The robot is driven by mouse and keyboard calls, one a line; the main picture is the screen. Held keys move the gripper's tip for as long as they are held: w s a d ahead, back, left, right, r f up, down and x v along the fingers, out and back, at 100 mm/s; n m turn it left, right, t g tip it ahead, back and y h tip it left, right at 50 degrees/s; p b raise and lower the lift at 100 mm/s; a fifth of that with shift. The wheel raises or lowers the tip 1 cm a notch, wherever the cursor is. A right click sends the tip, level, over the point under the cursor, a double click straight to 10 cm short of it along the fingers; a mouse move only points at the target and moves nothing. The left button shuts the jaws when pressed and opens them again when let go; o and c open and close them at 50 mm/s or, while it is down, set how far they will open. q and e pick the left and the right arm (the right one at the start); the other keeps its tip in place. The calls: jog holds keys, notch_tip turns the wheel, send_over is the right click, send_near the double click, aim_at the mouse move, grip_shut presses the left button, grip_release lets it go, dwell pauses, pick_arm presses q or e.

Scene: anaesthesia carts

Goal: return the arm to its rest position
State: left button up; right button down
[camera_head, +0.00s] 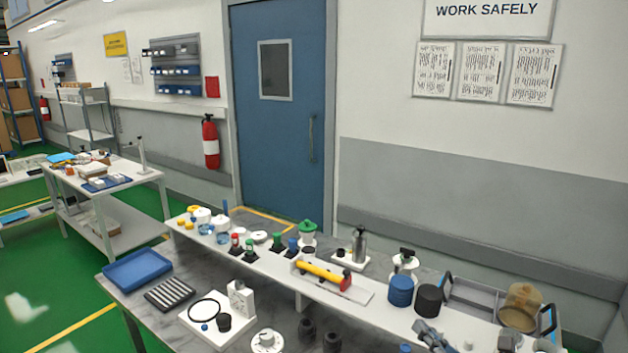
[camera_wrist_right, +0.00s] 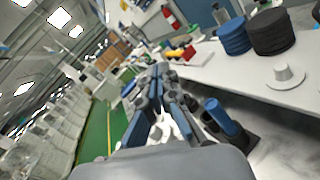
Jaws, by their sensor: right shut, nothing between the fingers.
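My right gripper (camera_head: 432,336) shows at the bottom edge of the head view, in front of the blue and black round stacks on the raised shelf. In the right wrist view its fingers (camera_wrist_right: 160,72) are together with nothing between them. It is close to the bench's front items, and I cannot tell its exact height. My left gripper is not in view.
A blue cylinder (camera_wrist_right: 222,118) stands right beside my right gripper. The blue stack (camera_head: 401,291) and black stack (camera_head: 429,300) are behind it. A tan jar (camera_head: 520,307) and a grey caddy (camera_head: 475,297) are to the right. A blue tray (camera_head: 137,269) lies far left.

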jog(key=s+d+r+m+t+h, duration=0.3)
jog(key=m+h, duration=0.5)
jog(key=m, duration=0.6)
jog(key=s+d+f+m+g+h, duration=0.5)
jog(key=s+f+m+g, duration=0.2)
jog(key=s+f+m, duration=0.55)
jog(key=s+a+f+m+g+y, duration=0.3)
jog(key=s+a+f+m+g, duration=0.15)
jog(key=s, duration=0.45)
jog(key=s+a+f+m+g+y, duration=0.25)
jog(key=s+a+m+g, duration=0.2)
jog(key=s, duration=0.35)
notch_tip(320, 180, down, 30)
jog(key=s+f+n+g+b, duration=0.1)
jog(key=s+g+b, duration=0.1)
jog(key=b, duration=0.1)
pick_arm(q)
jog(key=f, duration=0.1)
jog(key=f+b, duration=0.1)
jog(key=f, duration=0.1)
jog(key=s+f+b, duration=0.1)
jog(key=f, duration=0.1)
pick_arm(e)
jog(key=s+d+f, duration=0.2)
jog(key=s+f, duration=1.4)
jog(key=f, duration=0.1)
jog(key=shift+d+g+h, duration=0.3)
jog(key=shift+g+h, duration=0.05)
jog(key=shift+g, duration=0.05)
